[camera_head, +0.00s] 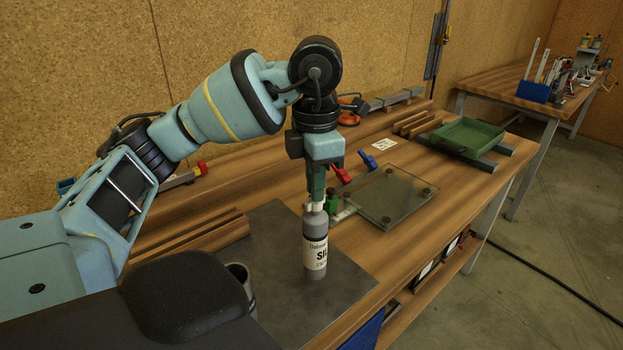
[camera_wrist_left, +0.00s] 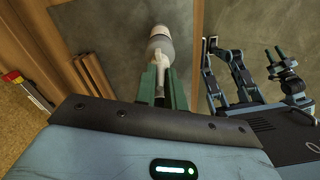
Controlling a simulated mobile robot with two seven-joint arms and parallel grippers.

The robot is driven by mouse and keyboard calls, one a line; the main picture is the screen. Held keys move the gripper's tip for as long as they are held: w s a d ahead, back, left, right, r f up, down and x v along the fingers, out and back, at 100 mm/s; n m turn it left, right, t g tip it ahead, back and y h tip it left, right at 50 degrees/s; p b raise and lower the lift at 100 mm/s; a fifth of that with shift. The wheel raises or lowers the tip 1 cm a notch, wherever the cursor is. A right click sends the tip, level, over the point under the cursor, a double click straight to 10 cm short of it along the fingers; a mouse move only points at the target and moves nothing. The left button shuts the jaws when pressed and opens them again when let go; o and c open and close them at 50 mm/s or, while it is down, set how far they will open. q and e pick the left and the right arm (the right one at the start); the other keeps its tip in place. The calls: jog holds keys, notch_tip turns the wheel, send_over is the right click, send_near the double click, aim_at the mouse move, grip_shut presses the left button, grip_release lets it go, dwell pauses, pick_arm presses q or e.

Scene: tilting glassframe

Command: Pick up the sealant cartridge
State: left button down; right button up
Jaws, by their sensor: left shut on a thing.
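The sealant cartridge (camera_head: 315,250) is a grey cylinder with a cream label and a pale nozzle at its top. It is upright over the dark grey mat (camera_head: 270,228) on the workbench; I cannot tell whether its base touches the mat. My left gripper (camera_head: 317,198) points straight down and is shut on the cartridge's nozzle. In the left wrist view, the cartridge (camera_wrist_left: 160,42) shows beyond the green fingers (camera_wrist_left: 159,82), with the nozzle between them. My right gripper does not show in the head view.
A glass pane (camera_head: 395,199) lies right of the cartridge, with red and blue clamps (camera_head: 368,160) behind it. A green tray (camera_head: 468,137) stands at the back right. Wooden strips (camera_head: 190,238) lie to the left. A grey cup (camera_head: 240,285) is near the front.

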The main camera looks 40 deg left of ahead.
pick_arm(q)
jog(key=s+d+r, duration=0.1)
jog(key=s+d, duration=0.5)
jog(key=d, duration=0.6)
jog(key=shift+s+d+r+p, duration=0.2)
jog(key=shift+d+r+p, duration=0.1)
jog(key=shift+d, duration=0.1)
jog(key=shift+f, duration=0.15)
